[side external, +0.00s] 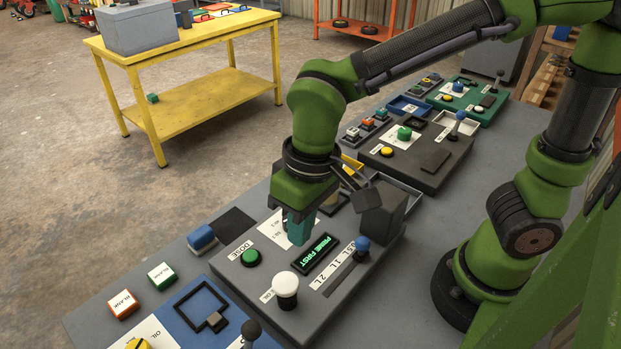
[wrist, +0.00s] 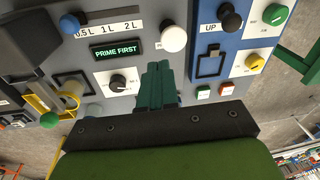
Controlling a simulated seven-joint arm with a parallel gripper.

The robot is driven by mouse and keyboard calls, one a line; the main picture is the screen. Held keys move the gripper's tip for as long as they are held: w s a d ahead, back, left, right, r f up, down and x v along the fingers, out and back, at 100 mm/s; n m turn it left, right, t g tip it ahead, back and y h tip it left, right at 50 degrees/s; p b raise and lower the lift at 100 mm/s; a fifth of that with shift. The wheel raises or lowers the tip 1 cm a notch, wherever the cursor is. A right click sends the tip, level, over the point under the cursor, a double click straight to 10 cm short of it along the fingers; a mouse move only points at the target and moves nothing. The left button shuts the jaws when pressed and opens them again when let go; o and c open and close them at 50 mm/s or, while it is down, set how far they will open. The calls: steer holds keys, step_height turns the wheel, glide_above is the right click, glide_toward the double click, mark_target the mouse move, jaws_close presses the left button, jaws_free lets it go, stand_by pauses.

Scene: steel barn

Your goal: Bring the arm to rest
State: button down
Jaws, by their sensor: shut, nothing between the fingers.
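My gripper (side external: 299,230) hangs over the grey dosing panel (side external: 330,290), its teal fingers pointing down. The fingers are together with nothing between them, as the wrist view (wrist: 158,80) also shows. The panel's display (side external: 314,255) reads PRIME FIRST in green. A green DOSE button (side external: 250,257), a white ball knob (side external: 286,284) and a blue-knobbed slider (side external: 362,243) stand around the display. In the wrist view a black rotary knob (wrist: 118,82) is left of the fingers. Whether the fingertips touch the panel cannot be told.
A blue panel (side external: 205,305) with a black-knobbed lever (side external: 251,330) lies in front. Further panels, one dark (side external: 418,155) and one green (side external: 468,98), stand behind. Red (side external: 122,304) and green (side external: 161,275) BLANK blocks lie on the grey bench. A yellow table (side external: 195,95) stands apart.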

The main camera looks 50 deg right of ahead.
steer(key=d+r+m+t, duration=0.2)
steer(key=d+r+t, duration=0.1)
steer(key=d, duration=0.6)
steer(key=s+d+r+m+t, duration=0.1)
steer(key=d+r+m+t, duration=0.2)
steer(key=d, duration=0.5)
steer(key=shift+d+r+y, duration=0.3)
steer(key=shift+d+r, duration=0.05)
steer(key=shift+r, duration=0.35)
steer(key=shift+s, duration=0.1)
steer(key=a+f+n+g, duration=0.1)
steer(key=a+f+g, duration=0.1)
steer(key=a, duration=0.5)
steer(key=w+a+f+n+g+h, duration=0.1)
steer(key=a+f+g, duration=0.1)
steer(key=a, duration=0.5)
steer(key=a+f+n+g+h, duration=0.1)
steer(key=a+f+g, duration=0.1)
steer(key=a, duration=0.5)
steer(key=shift+w+a+f+n+g, duration=0.1)
steer(key=shift+f+n+g, duration=0.1)
steer(key=shift+f, duration=0.2)
steer(key=shift+w+a+f+n+g, duration=0.1)
steer(key=shift+f+n+g, duration=0.1)
steer(key=shift+f, duration=2.9)
